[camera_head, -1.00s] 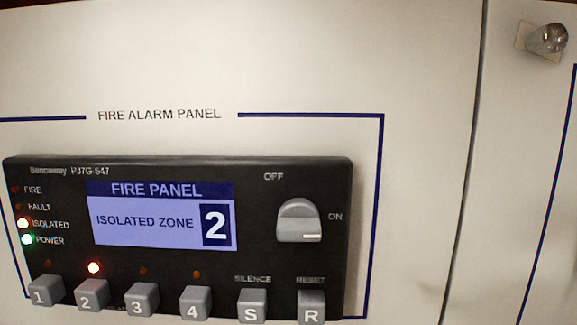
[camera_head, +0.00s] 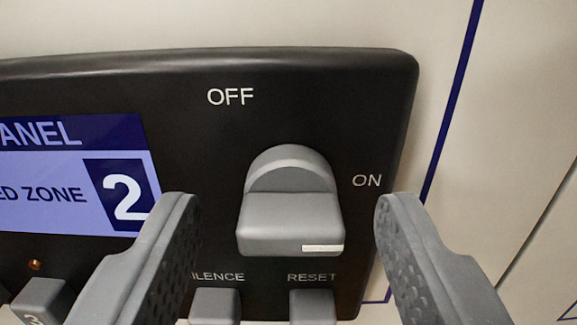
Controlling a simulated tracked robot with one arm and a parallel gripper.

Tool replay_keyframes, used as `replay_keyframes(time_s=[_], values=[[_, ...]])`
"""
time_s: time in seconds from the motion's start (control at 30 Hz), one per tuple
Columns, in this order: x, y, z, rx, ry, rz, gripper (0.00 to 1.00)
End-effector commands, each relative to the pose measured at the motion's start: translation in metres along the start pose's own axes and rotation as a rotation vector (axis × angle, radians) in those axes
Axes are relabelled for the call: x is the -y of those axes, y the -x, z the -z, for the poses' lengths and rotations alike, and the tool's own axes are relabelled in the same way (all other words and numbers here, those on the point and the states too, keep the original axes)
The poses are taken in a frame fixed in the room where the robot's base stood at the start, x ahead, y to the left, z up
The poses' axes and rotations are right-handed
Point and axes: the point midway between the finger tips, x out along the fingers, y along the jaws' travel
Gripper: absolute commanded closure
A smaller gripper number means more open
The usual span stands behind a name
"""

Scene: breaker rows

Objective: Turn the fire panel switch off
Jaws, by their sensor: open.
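The fire panel switch (camera_head: 290,205) is a grey rotary knob on the black fire panel (camera_head: 330,75). A white mark lies at the right of its front face, on the side of the ON label (camera_head: 367,181). The OFF label (camera_head: 230,96) is above the knob and to its left. My gripper (camera_head: 282,205) is open, with one grey finger to the left of the knob and one to the right. Gaps show between the knob and both fingers in the picture. I cannot tell how far the fingertips are from the panel in depth.
The lit display (camera_head: 70,180) shows zone 2 at the left. The SILENCE button (camera_head: 215,305) and RESET button (camera_head: 312,306) sit just below the knob. A numbered button (camera_head: 42,300) is at the lower left. Pale cabinet surface (camera_head: 250,22) surrounds the panel, with a blue border line at right.

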Motion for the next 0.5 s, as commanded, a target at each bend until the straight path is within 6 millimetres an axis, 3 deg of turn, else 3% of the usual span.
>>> replay_keyframes(time_s=[0.17, 0.47, 0.5], values=[[-0.0003, -0.0102, -0.0001, 0.001, -0.001, 0.000, 0.49], [-0.0001, -0.0112, -0.0004, -0.001, -0.001, 0.000, 0.49], [-0.0002, -0.0112, -0.0004, -0.001, -0.001, 0.000, 0.54]])
